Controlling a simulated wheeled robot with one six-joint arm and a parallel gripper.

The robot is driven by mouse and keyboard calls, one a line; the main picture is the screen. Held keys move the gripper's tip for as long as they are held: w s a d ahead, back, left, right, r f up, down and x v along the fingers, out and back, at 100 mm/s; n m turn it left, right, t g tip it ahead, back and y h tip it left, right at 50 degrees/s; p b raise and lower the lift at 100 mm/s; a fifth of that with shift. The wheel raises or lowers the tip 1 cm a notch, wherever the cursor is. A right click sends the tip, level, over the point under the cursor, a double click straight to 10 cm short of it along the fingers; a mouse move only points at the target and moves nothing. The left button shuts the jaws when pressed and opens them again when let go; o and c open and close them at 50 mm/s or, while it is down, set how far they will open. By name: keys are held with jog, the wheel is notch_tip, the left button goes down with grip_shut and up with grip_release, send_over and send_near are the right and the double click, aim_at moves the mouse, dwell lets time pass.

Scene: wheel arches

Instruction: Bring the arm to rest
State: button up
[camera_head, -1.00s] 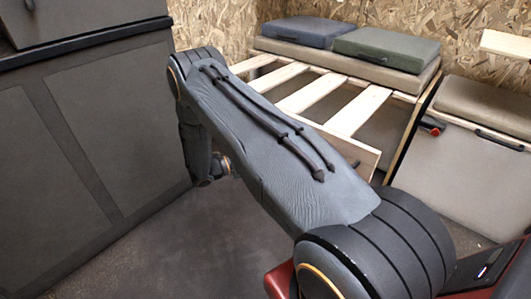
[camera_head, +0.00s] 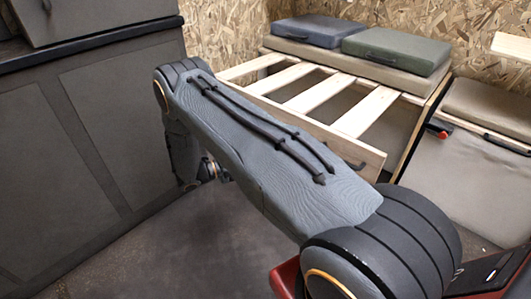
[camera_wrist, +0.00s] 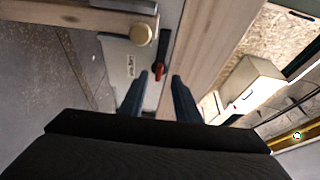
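My arm stretches across the head view from the lower right to the upper left, with its elbow raised and its forearm hanging down near the dark cabinet. In that view my gripper cannot be made out; only dark wrist parts show low behind the arm. In the wrist view my gripper (camera_wrist: 160,77) shows two dark fingers with a gap between them. It is open, and nothing is held between the fingers. A red-tipped dark handle (camera_wrist: 158,72) appears beyond the gap.
A dark cabinet (camera_head: 100,130) stands close at the left. Behind my arm is a slatted wooden bench frame (camera_head: 320,92) bearing a blue-grey cushion (camera_head: 313,30) and a green cushion (camera_head: 397,48). A beige-fronted box (camera_head: 465,180) stands at the right. Grey floor (camera_head: 190,245) lies open below my arm.

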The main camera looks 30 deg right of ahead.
jog(key=shift+a, duration=0.4)
jog(key=s+a+r+m+g+y, duration=0.1)
jog(key=s+a+r+m+y, duration=0.3)
jog(key=s+a+r+m, duration=0.4)
jog(key=s+a+r+m+y, duration=0.3)
jog(key=a+r+m+y, duration=0.25)
jog(key=a+r, duration=0.4)
jog(key=s+a+r+m+t+y, duration=0.1)
jog(key=s+a+r+m+y, duration=0.4)
jog(key=s, duration=0.3)
jog(key=s+a+r+m+t+y, duration=0.1)
jog(key=s+a+r+m+y, duration=0.15)
jog(key=s+a+m, duration=0.45)
jog(key=s+a+r+m+t+y, duration=0.1)
jog(key=s+a+r+m+y, duration=0.3)
jog(key=s, duration=0.6)
jog(key=d+r+m+h+p, duration=0.1)
jog(key=d+r+m+p, duration=0.1)
jog(key=d+r+p, duration=0.7)
jog(key=d+r+m+h+p, duration=0.2)
jog(key=d+r+p, duration=0.8)
jog(key=r+p, duration=0.8)
jog(key=m+p, duration=0.1)
jog(key=p, duration=0.8)
jog(key=shift+w+d+m, duration=0.3)
jog(key=shift+m, duration=0.05)
